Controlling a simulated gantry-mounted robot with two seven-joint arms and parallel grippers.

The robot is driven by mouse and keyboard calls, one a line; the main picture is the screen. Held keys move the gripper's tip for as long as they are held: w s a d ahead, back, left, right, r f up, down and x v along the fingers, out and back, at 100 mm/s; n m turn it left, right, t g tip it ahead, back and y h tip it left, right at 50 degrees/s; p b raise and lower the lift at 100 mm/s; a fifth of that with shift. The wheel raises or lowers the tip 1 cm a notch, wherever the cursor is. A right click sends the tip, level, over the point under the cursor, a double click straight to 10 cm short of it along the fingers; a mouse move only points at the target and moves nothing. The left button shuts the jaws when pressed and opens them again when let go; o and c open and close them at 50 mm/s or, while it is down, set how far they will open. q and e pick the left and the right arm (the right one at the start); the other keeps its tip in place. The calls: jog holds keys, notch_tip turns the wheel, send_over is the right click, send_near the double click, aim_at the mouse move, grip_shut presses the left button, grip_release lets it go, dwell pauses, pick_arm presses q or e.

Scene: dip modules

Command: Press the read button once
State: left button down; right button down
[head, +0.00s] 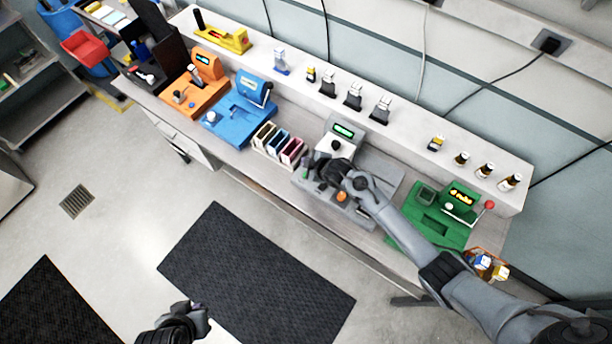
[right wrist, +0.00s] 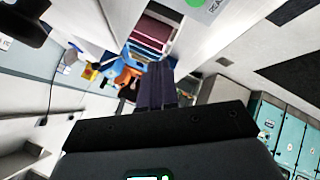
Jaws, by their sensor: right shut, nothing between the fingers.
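The grey reader machine (head: 378,168) with a small green-lit display stands at the middle of the bench. In the right wrist view a round green button (right wrist: 195,3) sits at the top edge beside cut-off lettering that appears to begin "REA". In the head view I cannot make out this button; my arm covers part of the machine. My right gripper (head: 312,176) is over the machine's left front part. In the right wrist view its fingers (right wrist: 159,68) are shut and empty, left of and below the green button in the picture. My left gripper (head: 197,308) is low over the floor, its fingers unclear.
An orange button (head: 341,196) is on the machine's front. Slotted boxes (head: 278,143) stand left of it, then blue (head: 238,119) and orange (head: 193,97) machines. A green machine (head: 436,225) with a red-knobbed lever stands right. Bottles and dark-based items line the back shelf.

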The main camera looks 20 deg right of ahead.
notch_tip(320, 180, down, 7)
jog(key=b, duration=0.5)
jog(key=shift+f+b, duration=0.15)
jog(key=shift+b, duration=0.2)
dwell(0.9)
jog(key=shift+f, duration=0.1)
dwell(0.6)
jog(key=shift+f, duration=0.2)
jog(key=shift+f, duration=0.2)
dwell(0.3)
